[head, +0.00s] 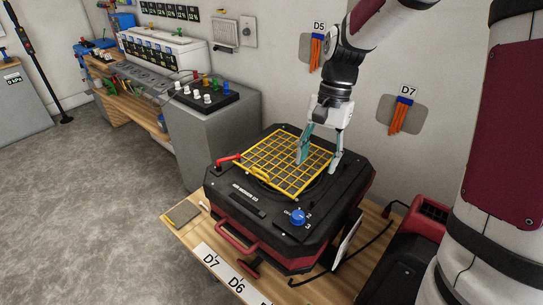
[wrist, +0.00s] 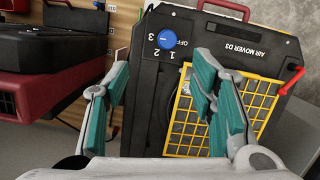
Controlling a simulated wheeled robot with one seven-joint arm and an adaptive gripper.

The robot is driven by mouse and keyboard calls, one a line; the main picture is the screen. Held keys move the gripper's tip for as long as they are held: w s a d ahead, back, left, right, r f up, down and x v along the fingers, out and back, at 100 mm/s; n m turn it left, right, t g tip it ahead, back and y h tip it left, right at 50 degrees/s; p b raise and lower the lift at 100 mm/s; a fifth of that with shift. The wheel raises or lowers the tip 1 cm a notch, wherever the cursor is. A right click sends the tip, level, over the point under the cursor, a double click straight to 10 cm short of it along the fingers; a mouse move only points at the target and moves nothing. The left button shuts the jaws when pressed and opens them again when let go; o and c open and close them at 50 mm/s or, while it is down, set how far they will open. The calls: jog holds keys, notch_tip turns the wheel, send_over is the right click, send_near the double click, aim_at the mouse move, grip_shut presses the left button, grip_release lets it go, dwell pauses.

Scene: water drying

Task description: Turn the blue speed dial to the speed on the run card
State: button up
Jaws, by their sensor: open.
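The blue speed dial (head: 298,217) sits on the front corner of the black air mover (head: 240,205). In the wrist view the dial (wrist: 167,39) has OFF, 1, 2 and 3 printed around it; its pointer is too small to read for certain. My gripper (head: 318,165) is open and empty above the yellow grille (head: 285,180), behind the dial and apart from it. In the wrist view the dial lies beyond and between the teal fingers of my gripper (wrist: 162,68). I cannot make out a readable run card; a small tan-grey pad (head: 182,213) lies on the table.
A red lever (head: 228,160) stands at the grille's left corner. Labels D7 and D6 (head: 225,270) lie along the wooden table's front edge. A red and black machine (head: 405,250) stands close on the right. The wall with orange-tagged D5 and D7 spots is behind. Open floor lies left.

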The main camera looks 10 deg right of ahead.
jog(key=m+y, duration=0.1)
jog(key=m, duration=0.1)
send_near(298, 215)
jog(key=shift+g, duration=0.4)
jog(key=x, duration=0.5)
jog(key=p+x, duration=0.1)
jog(key=x, duration=0.2)
jog(key=shift+w+f, duration=0.3)
jog(key=shift+f, duration=0.1)
jog(key=c, duration=1.1)
